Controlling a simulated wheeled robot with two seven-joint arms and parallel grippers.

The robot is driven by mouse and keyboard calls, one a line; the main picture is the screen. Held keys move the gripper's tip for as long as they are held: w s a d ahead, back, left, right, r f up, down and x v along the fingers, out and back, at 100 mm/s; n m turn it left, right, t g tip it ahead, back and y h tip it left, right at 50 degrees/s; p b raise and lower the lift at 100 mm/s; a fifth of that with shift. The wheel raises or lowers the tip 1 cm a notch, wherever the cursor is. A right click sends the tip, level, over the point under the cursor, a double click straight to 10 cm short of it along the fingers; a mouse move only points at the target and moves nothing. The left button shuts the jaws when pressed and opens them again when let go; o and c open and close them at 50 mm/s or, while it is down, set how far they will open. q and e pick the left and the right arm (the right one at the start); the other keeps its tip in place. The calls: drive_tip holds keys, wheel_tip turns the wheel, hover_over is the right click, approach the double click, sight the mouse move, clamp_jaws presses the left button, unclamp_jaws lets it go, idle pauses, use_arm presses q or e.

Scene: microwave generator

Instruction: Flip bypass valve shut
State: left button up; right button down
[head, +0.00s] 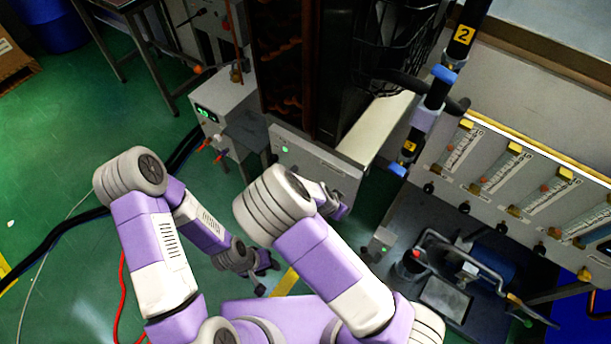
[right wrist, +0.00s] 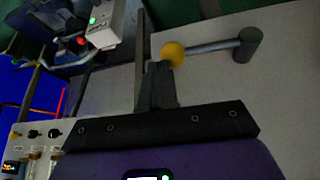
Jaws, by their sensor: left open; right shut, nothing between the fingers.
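A lever with a yellow ball knob (right wrist: 173,54) on a grey rod shows in the right wrist view. Its rod runs nearly level to the right, into a grey pivot (right wrist: 249,44) on a pale panel. It is the only valve-like handle there; no label on it is readable. My right gripper (right wrist: 158,72) is shut and empty, its tips just left of and below the knob; I cannot tell whether they touch. In the head view my right forearm mostly hides that gripper, and the lever is not discernible. My left gripper (head: 263,269) is open and empty, low over the green floor.
A grey cabinet front (head: 310,160) stands beyond my right arm. A pipe with blue fittings (head: 443,75) and a flowmeter panel (head: 520,185) are at the right. A pump unit (head: 485,265) sits below the panel. Green floor (head: 60,165) is open at the left.

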drive_tip(key=shift+s+d+f, duration=0.15)
drive_tip(key=shift+s+f, duration=0.3)
drive_tip(key=shift+r, duration=0.1)
drive_tip(key=s+d+r+p, duration=0.2)
drive_tip(key=s+r+p, duration=0.4)
drive_tip(key=r, duration=0.3)
drive_tip(key=shift+s, duration=0.8)
drive_tip(key=shift+d, duration=0.1)
